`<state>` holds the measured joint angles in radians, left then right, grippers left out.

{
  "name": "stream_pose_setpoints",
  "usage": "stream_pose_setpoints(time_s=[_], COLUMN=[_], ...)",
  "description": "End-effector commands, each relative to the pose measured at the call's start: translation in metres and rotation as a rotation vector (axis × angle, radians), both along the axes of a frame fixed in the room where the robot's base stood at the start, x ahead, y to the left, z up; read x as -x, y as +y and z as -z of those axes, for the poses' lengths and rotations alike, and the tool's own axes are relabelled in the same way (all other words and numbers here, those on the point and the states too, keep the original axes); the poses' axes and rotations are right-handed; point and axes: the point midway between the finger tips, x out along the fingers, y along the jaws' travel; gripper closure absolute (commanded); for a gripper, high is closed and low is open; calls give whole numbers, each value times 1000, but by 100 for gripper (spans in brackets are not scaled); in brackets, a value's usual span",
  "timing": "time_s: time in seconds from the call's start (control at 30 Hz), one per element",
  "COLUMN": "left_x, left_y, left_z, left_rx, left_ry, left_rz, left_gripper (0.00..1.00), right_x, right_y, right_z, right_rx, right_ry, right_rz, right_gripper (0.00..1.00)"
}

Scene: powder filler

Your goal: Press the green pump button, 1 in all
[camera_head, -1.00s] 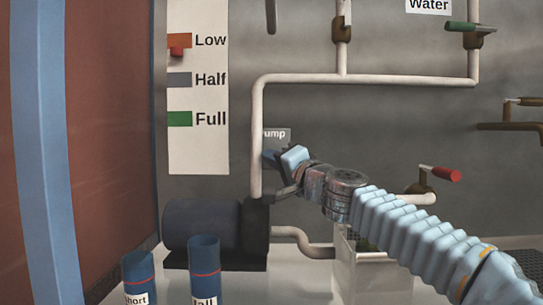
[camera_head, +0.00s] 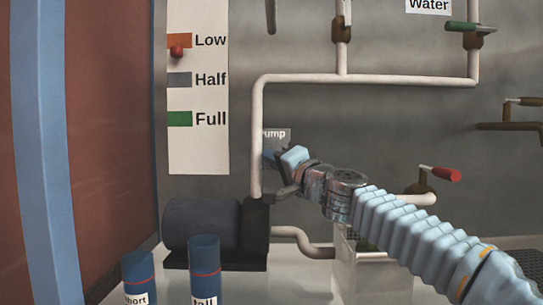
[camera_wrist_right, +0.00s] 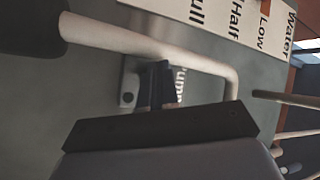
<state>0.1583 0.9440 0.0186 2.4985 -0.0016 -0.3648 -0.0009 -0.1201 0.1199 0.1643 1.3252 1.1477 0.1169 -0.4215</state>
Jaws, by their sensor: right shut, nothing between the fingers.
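The "Pump" label (camera_head: 276,134) is on the grey back wall, partly covered by my right gripper. My right gripper (camera_head: 270,158) is at the wall just below the label, shut and empty. In the right wrist view its dark fingers (camera_wrist_right: 155,85) are together in front of a light grey box (camera_wrist_right: 130,88) on the wall, beside the label (camera_wrist_right: 180,85). No green button face shows; the fingers hide part of the box. I cannot tell whether the fingertips touch it. My left gripper is not in view.
A white pipe (camera_head: 257,130) runs close to the left of my gripper. Below stands a dark pump motor (camera_head: 205,225). A level board (camera_head: 198,150) has a red marker (camera_head: 177,51) at Low. Blue tubes (camera_head: 204,265) stand in front; a red-handled valve (camera_head: 446,174) is at right.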

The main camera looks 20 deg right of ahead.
Motion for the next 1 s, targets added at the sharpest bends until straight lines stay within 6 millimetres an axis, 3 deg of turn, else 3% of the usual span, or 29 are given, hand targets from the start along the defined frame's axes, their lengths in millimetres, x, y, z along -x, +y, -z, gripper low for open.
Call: stream_pose_setpoints(time_s=[1.0], left_x=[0], left_y=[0], left_z=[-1], left_rx=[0], left_ry=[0], left_rz=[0], left_gripper=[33], right_x=[-12], right_y=[-3], right_z=[0], right_rx=[0], right_ry=[0], right_rz=[-1], right_gripper=[100])
